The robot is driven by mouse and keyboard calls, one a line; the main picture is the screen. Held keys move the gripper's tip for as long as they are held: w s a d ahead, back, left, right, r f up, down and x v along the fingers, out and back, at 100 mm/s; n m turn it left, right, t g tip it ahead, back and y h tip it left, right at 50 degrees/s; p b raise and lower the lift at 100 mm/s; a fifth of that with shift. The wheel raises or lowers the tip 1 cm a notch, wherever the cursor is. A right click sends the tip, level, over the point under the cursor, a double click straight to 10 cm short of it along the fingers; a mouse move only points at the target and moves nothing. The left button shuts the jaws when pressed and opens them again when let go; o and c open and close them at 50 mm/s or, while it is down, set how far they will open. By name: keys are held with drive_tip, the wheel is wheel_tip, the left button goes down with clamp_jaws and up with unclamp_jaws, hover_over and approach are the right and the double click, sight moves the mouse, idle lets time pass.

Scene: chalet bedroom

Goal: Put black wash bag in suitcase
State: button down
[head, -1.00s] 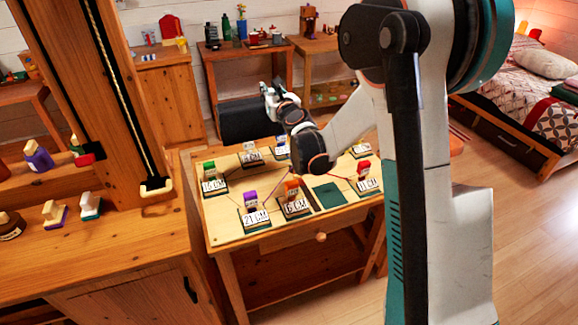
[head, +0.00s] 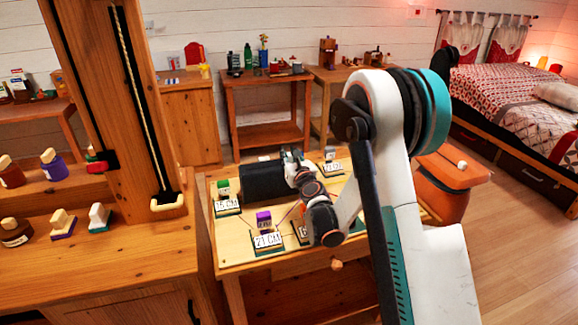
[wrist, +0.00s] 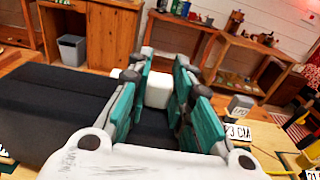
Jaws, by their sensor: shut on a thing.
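The black wash bag (head: 265,181) is a dark, boxy bundle above the back left part of the small wooden table (head: 330,255). My gripper (head: 290,165) is at its right end. In the wrist view, the bag (wrist: 55,105) stretches left from between the teal fingers of my gripper (wrist: 163,75), which are shut on it. A white block shows between the fingertips. I cannot tell whether the bag touches the table. No open suitcase is clearly seen; an orange-brown container (head: 445,192) stands right of the table, partly behind my arm.
Numbered cards with coloured blocks stand on the table, such as a purple one (head: 264,222) and a green one (head: 224,188). A wooden post and shelf (head: 110,245) are close at left. A bed (head: 510,95) is at back right. Floor is open at right.

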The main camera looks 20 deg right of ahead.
wheel_tip(320, 180, down, 3)
drive_tip(key=shift+r+b, duration=0.1)
drive_tip(key=shift+b, duration=0.3)
drive_tip(key=c, duration=1.4)
unclamp_jaws()
drive_tip(key=shift+c, duration=0.2)
